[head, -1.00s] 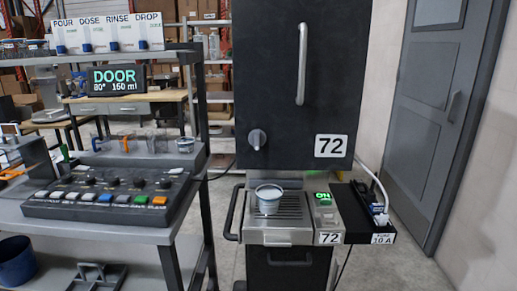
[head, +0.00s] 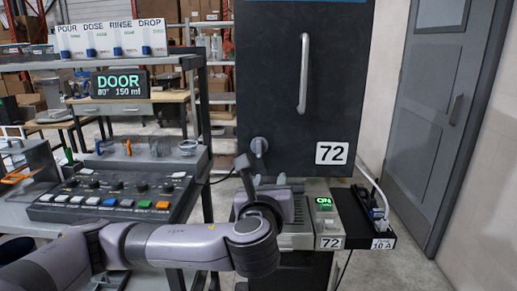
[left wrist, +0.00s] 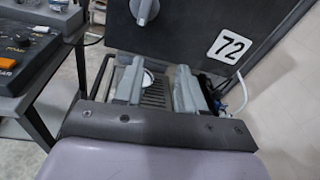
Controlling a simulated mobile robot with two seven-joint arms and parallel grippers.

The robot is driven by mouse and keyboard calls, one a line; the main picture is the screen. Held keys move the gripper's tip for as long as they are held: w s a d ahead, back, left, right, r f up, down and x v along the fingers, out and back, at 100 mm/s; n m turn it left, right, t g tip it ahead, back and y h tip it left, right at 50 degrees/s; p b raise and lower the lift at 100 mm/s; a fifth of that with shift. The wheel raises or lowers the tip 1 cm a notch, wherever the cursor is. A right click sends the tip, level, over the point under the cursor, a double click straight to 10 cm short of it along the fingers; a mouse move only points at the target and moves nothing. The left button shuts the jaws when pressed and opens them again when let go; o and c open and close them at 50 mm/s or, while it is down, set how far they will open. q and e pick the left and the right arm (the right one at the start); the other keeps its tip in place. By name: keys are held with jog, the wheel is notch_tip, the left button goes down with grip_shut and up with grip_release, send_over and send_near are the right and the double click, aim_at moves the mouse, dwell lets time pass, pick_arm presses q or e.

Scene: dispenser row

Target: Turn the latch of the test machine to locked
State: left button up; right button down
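The test machine (head: 290,40) is a tall black cabinet with a "72" label. Its latch (head: 259,147) is a round grey knob at the lower left of the door; it also shows at the top of the left wrist view (left wrist: 146,10). My left gripper (head: 262,172) is in front of the machine, just below the latch and apart from it. In the left wrist view its two fingers (left wrist: 158,88) are spread, with nothing held between them. A pale cup (left wrist: 148,78) on the drip grille shows beyond the fingers. My right gripper is not in view.
A vertical door handle (head: 303,75) is above the latch. A green "ON" switch (head: 325,201) and a black power strip (head: 365,215) are at the right. A button panel (head: 110,195) and a "DOOR" display (head: 118,82) are on the cart at the left.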

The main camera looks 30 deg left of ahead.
aim_at(259, 148)
pick_arm(q)
jog(key=shift+w+a+r+y+p, duration=0.25)
jog(key=shift+w+a+r+y, duration=0.15)
jog(key=shift+w+a+r, duration=0.4)
jog(key=shift+w+a+r+y+p, duration=0.2)
jog(key=shift+w+a+r+y, duration=0.25)
jog(key=shift+w+a, duration=0.7)
jog(key=shift+w+a+r+y+p, duration=0.3)
jog(key=shift+w+a+r, duration=0.4)
jog(key=shift+a, duration=0.5)
jog(key=shift+s, duration=0.1)
grip_shut()
